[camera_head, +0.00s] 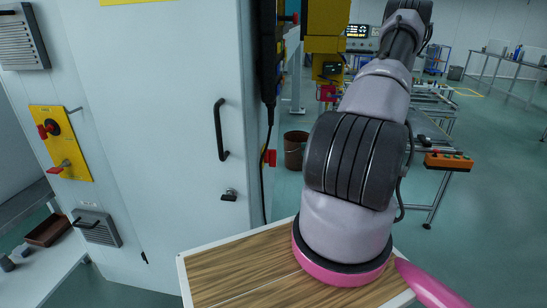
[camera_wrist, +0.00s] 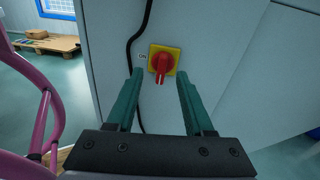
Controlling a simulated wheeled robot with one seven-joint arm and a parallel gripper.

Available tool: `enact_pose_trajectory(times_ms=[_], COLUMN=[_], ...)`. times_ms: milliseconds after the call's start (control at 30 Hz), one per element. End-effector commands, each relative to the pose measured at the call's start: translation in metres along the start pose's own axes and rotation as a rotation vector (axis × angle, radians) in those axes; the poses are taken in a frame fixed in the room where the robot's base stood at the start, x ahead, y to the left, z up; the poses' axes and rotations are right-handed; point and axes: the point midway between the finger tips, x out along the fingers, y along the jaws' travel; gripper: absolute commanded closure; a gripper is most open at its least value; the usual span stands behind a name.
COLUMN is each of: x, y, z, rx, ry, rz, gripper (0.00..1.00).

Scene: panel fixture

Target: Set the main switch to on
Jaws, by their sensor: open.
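The main switch (camera_wrist: 162,62) is a red rotary knob on a square yellow plate, on a light grey cabinet face in the wrist view. Its handle points down. A small "ON" label (camera_wrist: 143,56) is left of the plate. My gripper (camera_wrist: 160,73) is open, with its two green fingers either side of the knob in the picture and nothing held. I cannot tell how far the fingertips are from the knob. In the head view a red part (camera_head: 270,157) on the cabinet's right side looks like this switch seen edge-on; my gripper is out of that view.
A black cable (camera_wrist: 129,50) hangs just left of the switch. The head view shows the cabinet door with a black handle (camera_head: 221,130) and a yellow panel with red controls (camera_head: 61,143). A wooden-topped surface (camera_head: 240,272) is below my arm. Benches stand behind.

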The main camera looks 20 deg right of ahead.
Motion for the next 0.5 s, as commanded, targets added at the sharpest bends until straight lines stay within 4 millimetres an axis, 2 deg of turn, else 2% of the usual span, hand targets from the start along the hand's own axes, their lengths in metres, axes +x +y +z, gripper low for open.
enact_pose_trajectory(times_ms=[33,100,233,367,500], x=[-0.005,-0.01,-0.009,0.005,0.031], y=[0.0,-0.001,-0.002,-0.003,-0.005], z=[-0.011,-0.019,-0.025,-0.024,-0.022], rx=[0.024,0.043,0.055,0.055,0.055], ry=[-0.025,-0.046,-0.063,-0.064,-0.063], rz=[-0.037,-0.069,-0.092,-0.09,-0.087], gripper=[0.47,0.47,0.47,0.47,0.47])
